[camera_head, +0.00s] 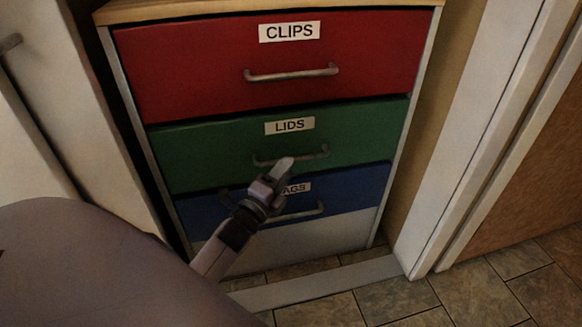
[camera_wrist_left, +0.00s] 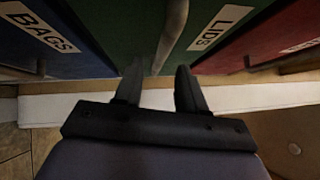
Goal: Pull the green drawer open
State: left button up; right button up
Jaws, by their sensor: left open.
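The green drawer (camera_head: 215,150), labelled LIDS, is the middle drawer of the cabinet and looks closed. It has a grey bar handle (camera_head: 312,155). My left gripper (camera_head: 284,166) is at that handle and covers its middle part in the head view. In the left wrist view, the two fingers (camera_wrist_left: 160,78) are apart, and the handle (camera_wrist_left: 174,30) of the green drawer (camera_wrist_left: 200,12) runs down toward the gap between their tips. I cannot tell whether the fingers touch it. My right gripper is not in view.
The red CLIPS drawer (camera_head: 200,65) is above and the blue BAGS drawer (camera_head: 360,187) below, partly hidden by my left gripper; both look closed. A pale door frame (camera_head: 465,140) stands to the right. Tiled floor (camera_head: 325,312) lies in front of the cabinet.

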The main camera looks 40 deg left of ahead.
pick_arm(q)
jog(key=shift+w+a+r+b, duration=0.1)
jog(key=shift+w+r+b, duration=0.1)
jog(key=shift+w, duration=0.7)
jog(key=shift+w+r+b, duration=0.1)
jog(key=shift+w+b, duration=0.05)
jog(key=shift+w, duration=0.7)
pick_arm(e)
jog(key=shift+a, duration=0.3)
pick_arm(q)
grip_shut()
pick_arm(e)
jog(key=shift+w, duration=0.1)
pick_arm(q)
jog(key=shift+s+f, duration=0.1)
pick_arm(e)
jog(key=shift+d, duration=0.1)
